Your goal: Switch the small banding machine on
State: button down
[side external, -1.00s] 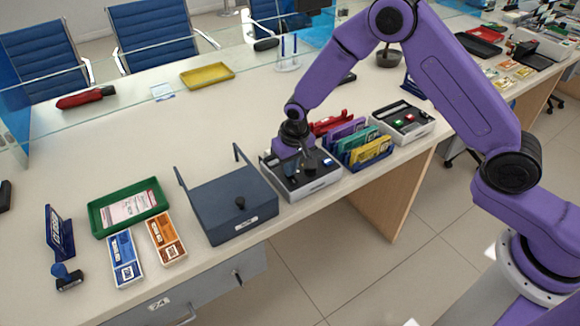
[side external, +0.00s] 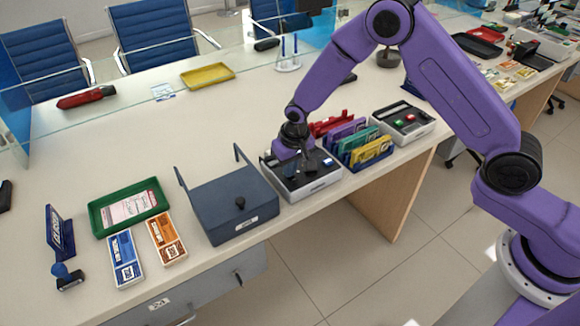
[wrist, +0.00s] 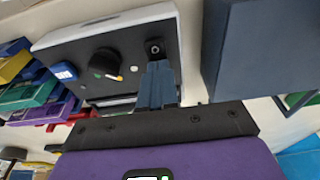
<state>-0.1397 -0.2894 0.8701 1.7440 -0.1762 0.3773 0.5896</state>
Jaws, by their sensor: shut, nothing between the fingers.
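A small machine with a white body and a black top (side external: 318,184) stands near the counter's front edge; I take it as the banding machine, though no readable label shows. In the wrist view its black panel (wrist: 130,70) carries a blue button (wrist: 65,71), a round black knob (wrist: 104,61) with a yellow-and-white mark beside it, and a small switch-like part with a light centre (wrist: 155,48). My gripper (wrist: 157,64) is shut and empty, pointing down over the panel, with its tips right by that part. Whether they touch it, and which way it is set, I cannot tell.
A dark blue-grey box (side external: 232,203) stands close on the left. A rack of coloured folders (side external: 362,148) stands close on the right, then a second machine (side external: 405,122) with red and green buttons. A glass screen runs behind. The counter's middle is clear.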

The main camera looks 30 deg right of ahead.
aim_at(295, 181)
jog(key=shift+s+f, duration=0.1)
jog(key=shift+s, duration=0.9)
jog(key=shift+w, duration=0.1)
jog(key=shift+r, duration=0.45)
notch_tip(295, 181, up, 13)
jog(key=s, duration=0.2)
jog(key=shift+s, duration=0.15)
jog(key=shift+w+r, duration=0.2)
jog(key=shift+w, duration=0.55)
jog(key=shift+f, duration=0.1)
